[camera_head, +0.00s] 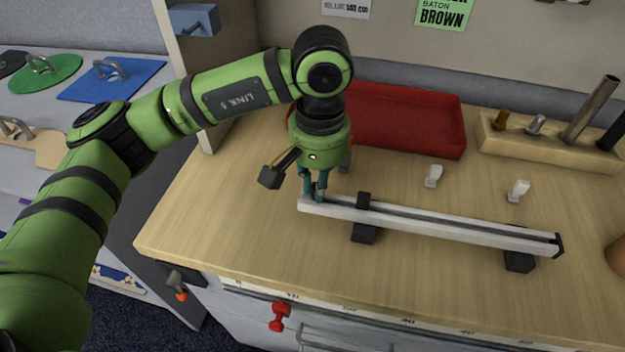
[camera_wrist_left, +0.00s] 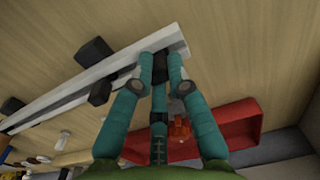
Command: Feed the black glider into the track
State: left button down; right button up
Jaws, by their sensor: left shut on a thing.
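The pale, straight track (camera_head: 455,232) lies across the wooden table, raised on black feet, with a dark slot along its top. My left gripper (camera_head: 314,195) is at the track's left end, pointing down. In the left wrist view its fingers (camera_wrist_left: 160,62) are shut on a small black piece, the black glider (camera_wrist_left: 160,70), at the end of the track (camera_wrist_left: 115,68). Whether the glider sits in the slot or just above it I cannot tell. In the head view the fingers mostly hide it. My right gripper is not in view.
A red tray (camera_head: 430,120) lies behind. Two small pale pieces (camera_head: 433,176) (camera_head: 518,190) stand behind the track. A wooden rack (camera_head: 560,150) with several pegs is at the back right.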

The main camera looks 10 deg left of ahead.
pick_arm(q)
jog(key=shift+s+d+b, duration=0.1)
jog(key=shift+d+b, duration=0.3)
jog(key=shift+d, duration=1.45)
jog(key=c, duration=1.1)
grip_release()
jog(key=shift+c, duration=0.2)
notch_tip(320, 180, up, 12)
jog(key=shift+d, duration=0.15)
